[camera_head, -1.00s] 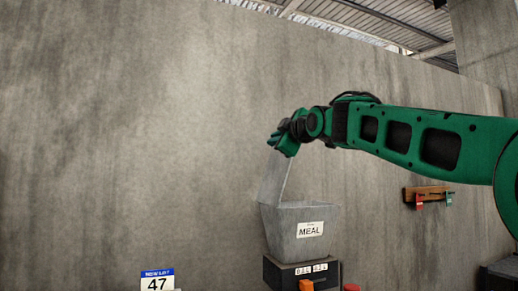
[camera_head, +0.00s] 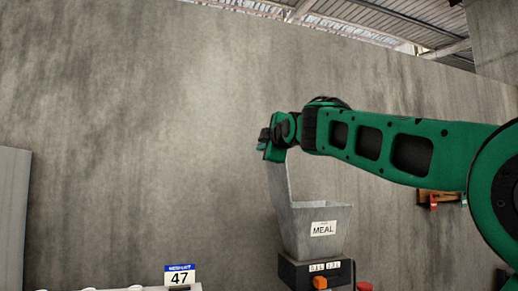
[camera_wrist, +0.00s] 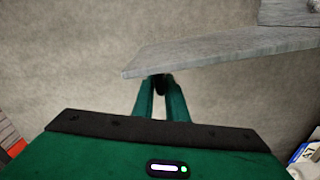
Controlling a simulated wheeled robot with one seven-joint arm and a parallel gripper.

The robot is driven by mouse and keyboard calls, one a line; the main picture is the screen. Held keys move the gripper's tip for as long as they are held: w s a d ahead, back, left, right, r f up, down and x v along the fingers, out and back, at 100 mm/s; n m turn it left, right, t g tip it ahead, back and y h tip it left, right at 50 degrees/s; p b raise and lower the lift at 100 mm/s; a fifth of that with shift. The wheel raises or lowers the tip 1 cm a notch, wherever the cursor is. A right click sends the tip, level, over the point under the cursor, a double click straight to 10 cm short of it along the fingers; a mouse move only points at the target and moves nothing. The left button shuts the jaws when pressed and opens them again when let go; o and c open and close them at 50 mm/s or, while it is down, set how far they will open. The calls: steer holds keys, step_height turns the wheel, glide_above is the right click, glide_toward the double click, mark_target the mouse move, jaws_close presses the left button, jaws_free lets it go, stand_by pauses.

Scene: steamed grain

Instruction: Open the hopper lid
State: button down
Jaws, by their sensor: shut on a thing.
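The grey hopper (camera_head: 305,232) with a "MEAL" label stands on a dark base. Its grey lid (camera_head: 278,183) is raised and stands steeply from the hopper's left edge, leaning outward to the left. My gripper (camera_head: 272,153) is at the lid's upper edge, shut on it. In the wrist view the lid (camera_wrist: 225,52) reaches across to the right, with its free edge over my gripper's fingertips (camera_wrist: 160,82). The exact contact is partly hidden. A corner of the hopper (camera_wrist: 288,12) shows at upper right.
A concrete wall (camera_head: 130,120) fills the background. A "47" sign (camera_head: 179,277) stands at lower left. The dark base (camera_head: 300,272) has an orange part (camera_head: 320,282). A wooden rack (camera_head: 440,197) is on the wall behind my arm. Space left of the lid looks clear.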

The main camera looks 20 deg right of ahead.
steer(key=shift+w+d+f, duration=0.1)
steer(key=shift+d+f, duration=0.15)
steer(key=shift+f, duration=0.2)
steer(key=c, duration=1.8)
jaws_free()
steer(key=shift+c, duration=0.2)
steer(key=shift+r, duration=0.1)
steer(key=shift+r, duration=0.1)
steer(key=s+a, duration=0.1)
steer(key=s, duration=0.9)
steer(key=shift+s+a, duration=0.25)
steer(key=shift+s, duration=0.1)
